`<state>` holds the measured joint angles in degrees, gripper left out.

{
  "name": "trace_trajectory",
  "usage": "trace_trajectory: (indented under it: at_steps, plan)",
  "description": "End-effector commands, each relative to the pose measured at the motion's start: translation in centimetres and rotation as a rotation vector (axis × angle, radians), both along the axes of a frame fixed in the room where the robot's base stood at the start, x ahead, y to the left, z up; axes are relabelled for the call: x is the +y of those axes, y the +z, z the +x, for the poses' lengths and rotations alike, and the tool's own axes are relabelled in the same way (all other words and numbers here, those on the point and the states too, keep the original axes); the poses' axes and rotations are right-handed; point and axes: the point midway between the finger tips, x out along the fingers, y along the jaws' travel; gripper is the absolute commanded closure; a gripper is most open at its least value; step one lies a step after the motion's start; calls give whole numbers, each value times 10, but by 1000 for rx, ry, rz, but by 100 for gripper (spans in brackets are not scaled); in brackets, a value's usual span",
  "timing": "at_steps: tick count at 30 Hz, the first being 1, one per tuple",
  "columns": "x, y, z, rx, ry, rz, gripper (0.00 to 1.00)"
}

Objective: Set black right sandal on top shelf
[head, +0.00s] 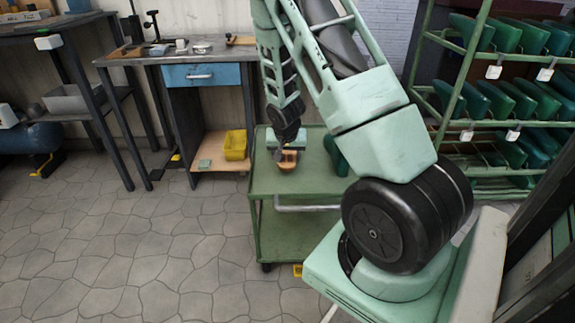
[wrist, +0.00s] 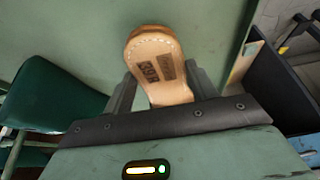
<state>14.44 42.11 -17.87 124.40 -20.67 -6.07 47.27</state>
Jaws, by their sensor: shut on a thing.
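My gripper (head: 289,150) is over the green cart at the middle of the head view. In the wrist view my gripper (wrist: 158,95) has its two dark fingers closed on the sides of a sandal (wrist: 153,58). The sandal shows a tan, stitched sole face with dark stamped marks; no black part of it can be made out, and left or right cannot be told. In the head view the sandal (head: 287,160) is a small tan-brown shape at the fingertips. Whether it touches the cart top is unclear.
The green cart (head: 262,182) also bears a dark green item (head: 335,158), shown in the wrist view (wrist: 50,105). A green rack (head: 455,110) with tiers of dark green items and white tags stands right. A workbench (head: 190,55) with a yellow bin (head: 236,145) stands behind. The left floor is clear.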

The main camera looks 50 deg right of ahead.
Motion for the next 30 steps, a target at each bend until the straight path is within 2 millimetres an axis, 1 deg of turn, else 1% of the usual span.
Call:
trace_trajectory:
  at_steps: [3,6,13,17,18,19,20,27,30]
  plan:
    - [1,-20,0,3,3,0,75]
    - [0,-32,0,3,2,0,75]
    - [0,-31,0,1,2,0,75]
    - [0,-34,0,0,1,0,75]
    - [0,-33,0,1,1,1,32]
    - [0,-33,0,1,1,1,23]
    - [0,-33,0,1,1,1,21]
    - [0,-33,0,1,2,0,21]
    - [1,-28,-1,1,2,0,21]
